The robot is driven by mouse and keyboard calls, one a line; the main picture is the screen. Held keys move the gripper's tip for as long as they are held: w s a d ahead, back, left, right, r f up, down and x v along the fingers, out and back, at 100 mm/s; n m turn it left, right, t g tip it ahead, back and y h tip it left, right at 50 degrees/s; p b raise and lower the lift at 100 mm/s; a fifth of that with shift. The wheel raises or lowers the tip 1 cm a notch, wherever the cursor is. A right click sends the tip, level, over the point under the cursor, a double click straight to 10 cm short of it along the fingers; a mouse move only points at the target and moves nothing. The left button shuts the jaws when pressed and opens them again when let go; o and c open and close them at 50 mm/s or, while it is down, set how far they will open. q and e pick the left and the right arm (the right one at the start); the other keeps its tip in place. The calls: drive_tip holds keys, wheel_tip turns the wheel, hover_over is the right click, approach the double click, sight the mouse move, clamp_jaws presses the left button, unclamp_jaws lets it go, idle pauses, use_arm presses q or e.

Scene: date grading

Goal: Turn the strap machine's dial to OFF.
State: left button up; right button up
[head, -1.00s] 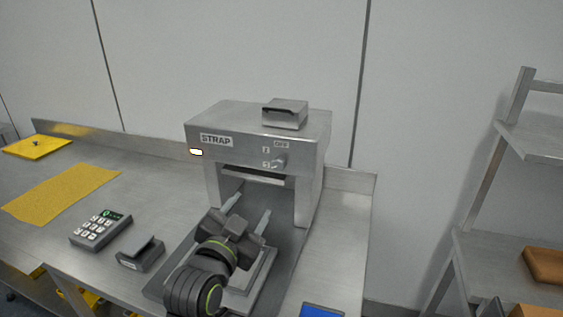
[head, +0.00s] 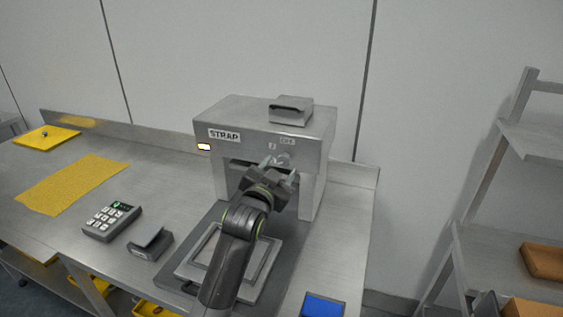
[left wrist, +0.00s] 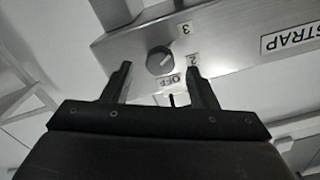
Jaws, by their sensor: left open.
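The strap machine (head: 230,115) is a grey metal box on legs on the bench, with a STRAP label on its front. Its dial (left wrist: 159,60) is a round grey knob, seen upside down in the left wrist view, with 3, 2 and OFF marked around it. I cannot clearly tell which mark it points to. In the head view the dial (head: 284,159) is partly hidden by my gripper. My left gripper (left wrist: 161,80) is open, its fingers either side of the dial and just short of it; no contact shows. My right gripper is out of view.
A lit lamp (head: 204,147) is on the machine's front, and a grey block (head: 291,110) sits on top. A keypad (head: 111,222), a small grey device (head: 150,244) and a yellow mat (head: 72,184) lie left. A shelf rack (head: 500,240) stands right.

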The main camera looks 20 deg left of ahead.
sight(285, 159)
use_arm(q)
drive_tip(key=shift+w, duration=1.2)
drive_tip(key=c, duration=1)
